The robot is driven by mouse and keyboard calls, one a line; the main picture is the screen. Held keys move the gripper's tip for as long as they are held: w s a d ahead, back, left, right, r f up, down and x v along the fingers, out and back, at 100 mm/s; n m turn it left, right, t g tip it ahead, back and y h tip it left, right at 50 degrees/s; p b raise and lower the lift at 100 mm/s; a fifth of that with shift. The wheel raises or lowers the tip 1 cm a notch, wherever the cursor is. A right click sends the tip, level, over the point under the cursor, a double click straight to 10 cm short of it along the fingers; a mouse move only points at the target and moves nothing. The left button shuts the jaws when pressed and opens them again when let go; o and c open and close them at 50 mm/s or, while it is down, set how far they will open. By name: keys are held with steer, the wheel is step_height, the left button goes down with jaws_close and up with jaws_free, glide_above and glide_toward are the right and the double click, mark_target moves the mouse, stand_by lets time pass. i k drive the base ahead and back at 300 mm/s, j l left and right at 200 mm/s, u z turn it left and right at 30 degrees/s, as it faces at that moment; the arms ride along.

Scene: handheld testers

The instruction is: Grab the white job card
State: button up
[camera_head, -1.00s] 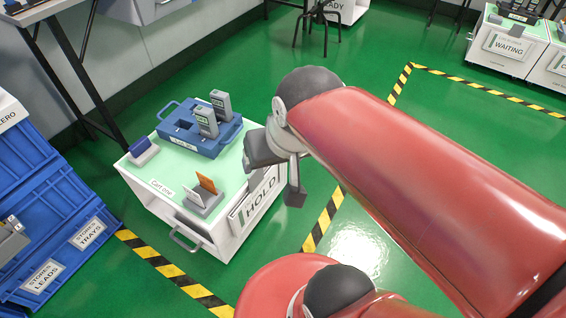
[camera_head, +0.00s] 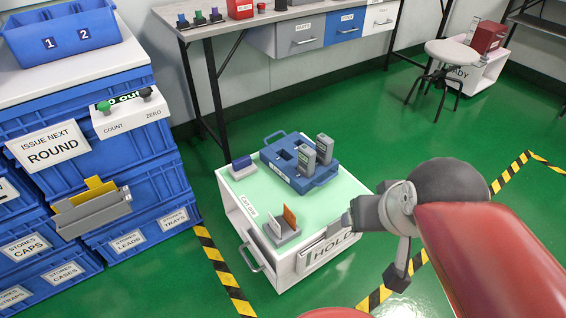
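A white job card (camera_head: 275,223) stands upright in a small grey holder (camera_head: 287,238) at the front of the cart top. An orange card (camera_head: 289,216) stands in the same holder, just to its right. My gripper (camera_head: 372,246) is beyond the cart's right side, apart from the card and to the right of it in the picture. Its two dark finger pads look spread apart, with nothing seen between them. My red arm comes in from the lower right.
The cart (camera_head: 239,227) marked HOLD also carries a blue case (camera_head: 322,178) with two grey testers and a small blue-and-grey block (camera_head: 242,167). Blue storage crates (camera_head: 150,180) stand to the left. A workbench (camera_head: 215,27) is behind. Green floor is open to the right.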

mark_target(274, 225)
steer(key=i+l, duration=0.1)
steer(key=l, duration=0.55)
steer(key=l+u, duration=0.25)
steer(key=u, duration=0.15)
steer(key=i+l+u, duration=0.1)
steer(key=l+u, duration=0.15)
steer(key=u, duration=0.2)
steer(key=l+u, duration=0.4)
steer(key=j+u, duration=0.1)
steer(key=u, duration=0.4)
